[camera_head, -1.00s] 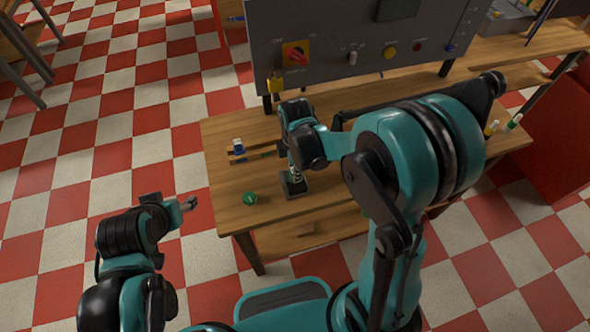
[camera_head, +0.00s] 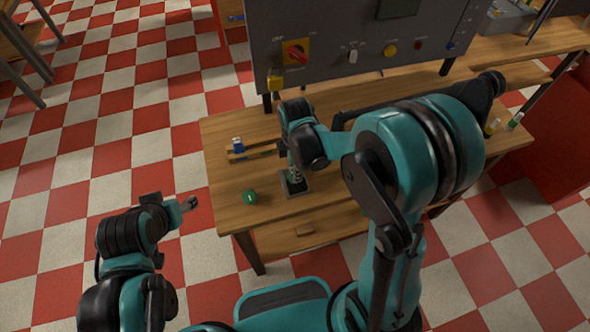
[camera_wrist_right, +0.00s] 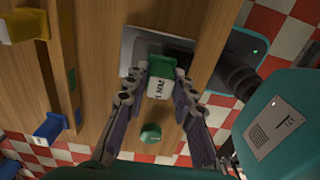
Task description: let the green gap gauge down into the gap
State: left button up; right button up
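The green gap gauge (camera_wrist_right: 161,76) shows in the right wrist view, with a white lettered label facing the camera. My right gripper (camera_wrist_right: 161,80) has one finger against each side of it and is shut on it. Beneath the gauge is a dark block on a grey plate (camera_wrist_right: 130,50); the gap itself is hidden. In the head view my right gripper (camera_head: 296,166) points down above the dark base (camera_head: 293,184) near the table's front edge. I cannot tell how far the gauge is into the gap. My left gripper (camera_head: 189,203) is left of the table, its fingers too small to judge.
A round green piece (camera_head: 250,197) lies on the wooden table (camera_head: 225,185), left of the base. A blue piece (camera_head: 238,145) stands at a low wooden rack (camera_head: 264,151) behind. A yellow piece (camera_wrist_right: 22,25) shows in the wrist view. A grey panel (camera_head: 330,60) stands at the back.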

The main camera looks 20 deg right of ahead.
jog(key=o, duration=0.3)
